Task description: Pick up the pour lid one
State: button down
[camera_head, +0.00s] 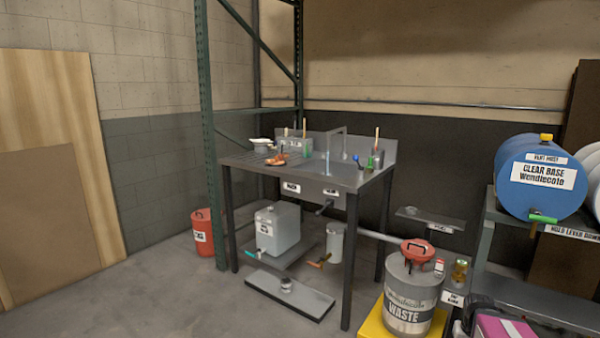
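I cannot tell which thing is the pour lid; no label for it is readable. Small items stand on the dark metal sink table (245,160): a pale pot (262,145) at the back left, a brown-orange item (276,158) at the left and green and blue tools (371,162) at the right. A small metal piece (286,285) sits on a low grey platform (308,302) on the floor. A red lid-like top (417,252) sits on the grey waste drum (410,318). My gripper is not in view.
A grey jug (278,229) and a metal can (335,243) stand under the table. A red bucket (202,232) is by the green rack post (208,120). A blue drum (541,178) lies on a rack at right. Open floor (160,295) lies at front left.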

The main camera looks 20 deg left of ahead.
aim_at(275, 160)
jog(key=u, duration=1.35)
